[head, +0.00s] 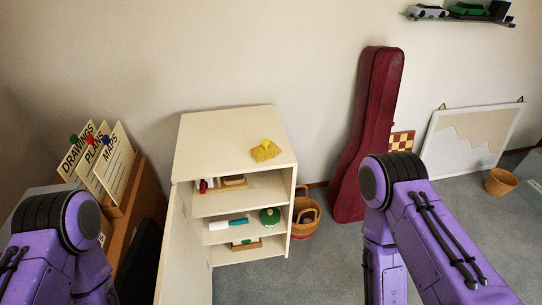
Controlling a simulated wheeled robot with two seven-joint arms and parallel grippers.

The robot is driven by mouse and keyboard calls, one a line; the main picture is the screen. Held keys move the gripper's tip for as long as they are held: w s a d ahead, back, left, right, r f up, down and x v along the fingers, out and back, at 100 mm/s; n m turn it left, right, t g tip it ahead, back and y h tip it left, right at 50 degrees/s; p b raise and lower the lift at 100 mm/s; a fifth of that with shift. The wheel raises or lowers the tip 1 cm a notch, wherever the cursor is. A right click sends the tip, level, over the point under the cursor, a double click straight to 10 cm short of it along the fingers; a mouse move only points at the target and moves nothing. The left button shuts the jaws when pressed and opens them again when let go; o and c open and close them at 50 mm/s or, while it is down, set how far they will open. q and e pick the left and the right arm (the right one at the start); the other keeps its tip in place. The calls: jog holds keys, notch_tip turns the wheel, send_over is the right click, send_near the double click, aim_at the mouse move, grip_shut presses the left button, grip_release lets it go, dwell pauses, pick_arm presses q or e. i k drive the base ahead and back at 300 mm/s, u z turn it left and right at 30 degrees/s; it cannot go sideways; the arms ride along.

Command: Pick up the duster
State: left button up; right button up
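A yellow fringed item (265,150) that looks like the duster lies on top of the cream cabinet (215,145), toward the right side of its top. Nothing touches it from above. My left and right arms show only as purple links at the lower left and lower right. Both grippers are outside the head view, so their state and distance from the duster do not show.
The cabinet door (175,245) stands open at the left. Its shelves hold a teal and white item (228,224), a green round item (269,216) and others. A basket (305,217) and red instrument case (367,135) stand at right. A file holder (118,215) is left.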

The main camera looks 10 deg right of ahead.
aim_at(269, 149)
jog(key=k, duration=0.4)
jog(key=z, duration=1.4)
jog(key=i, duration=2.3)
jog(key=u, duration=2.45)
